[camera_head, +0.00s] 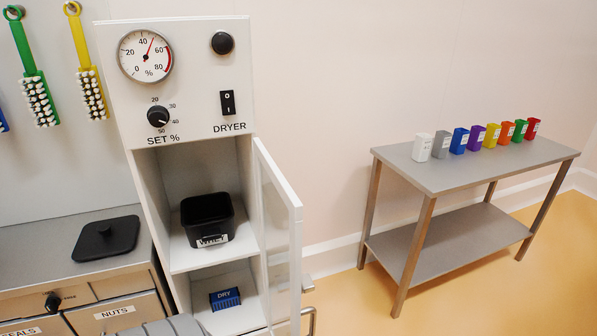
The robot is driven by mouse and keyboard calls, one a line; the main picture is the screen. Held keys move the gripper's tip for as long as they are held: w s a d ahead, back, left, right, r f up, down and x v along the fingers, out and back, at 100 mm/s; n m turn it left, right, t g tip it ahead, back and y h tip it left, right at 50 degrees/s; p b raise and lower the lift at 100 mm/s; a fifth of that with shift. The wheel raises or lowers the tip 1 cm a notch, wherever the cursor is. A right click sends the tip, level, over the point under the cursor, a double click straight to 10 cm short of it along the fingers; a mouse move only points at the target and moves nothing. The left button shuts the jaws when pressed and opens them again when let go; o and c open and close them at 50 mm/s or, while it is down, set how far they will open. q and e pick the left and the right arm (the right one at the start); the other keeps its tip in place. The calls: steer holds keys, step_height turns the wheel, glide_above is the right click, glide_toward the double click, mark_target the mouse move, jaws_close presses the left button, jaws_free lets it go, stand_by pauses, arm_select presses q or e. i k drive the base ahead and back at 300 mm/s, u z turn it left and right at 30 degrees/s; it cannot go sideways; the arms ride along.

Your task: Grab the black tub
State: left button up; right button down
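The black tub (207,217) stands upright on the upper shelf inside the dryer cabinet (185,100). It is open-topped, and a white label with dark lettering is on its front, too small to read surely. The dryer's glazed door (280,225) stands open to the right, leaving the front of the tub exposed. Neither of my grippers can be made out in the head view. Nothing is seen touching the tub.
A blue box marked DRY (225,299) sits on the lower shelf. A flat black lid (106,238) lies on the left counter. The open door bounds the cabinet's right side. A grey table (400,165) with several coloured containers stands at right; floor before it is clear.

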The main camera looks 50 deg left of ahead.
mark_target(206, 219)
steer(key=i, duration=1.05)
steer(key=u, duration=3)
steer(key=k, duration=0.45)
steer(key=u, duration=0.6)
steer(key=i, duration=0.9)
steer(key=z, duration=0.85)
